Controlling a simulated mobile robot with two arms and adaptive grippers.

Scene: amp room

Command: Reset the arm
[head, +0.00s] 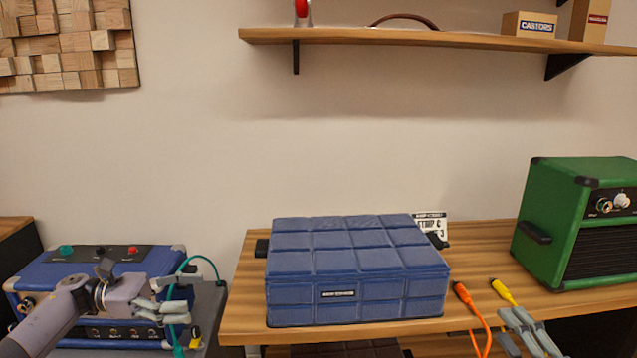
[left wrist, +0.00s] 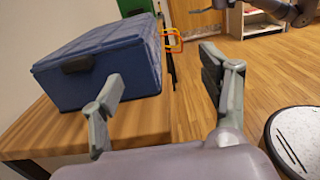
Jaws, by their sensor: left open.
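My left gripper (head: 178,308) is in the lower left of the head view, in front of a blue amplifier (head: 90,262) with a teal cable (head: 172,285). In the left wrist view its two fingers (left wrist: 162,100) stand wide apart with nothing between them. My right gripper (head: 513,320) shows only partly at the lower right of the head view, near the table's front edge and beside a yellow plug (head: 503,290). I cannot tell whether its grey fingers are open or shut.
A blue padded case (head: 355,262) sits on the wooden table (head: 245,300). A green amplifier (head: 565,225) stands at the table's right. An orange cable (head: 475,315) hangs over the front edge. A wooden shelf (head: 440,40) is above. A round black-and-white object (left wrist: 295,140) is at the wrist view's lower right.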

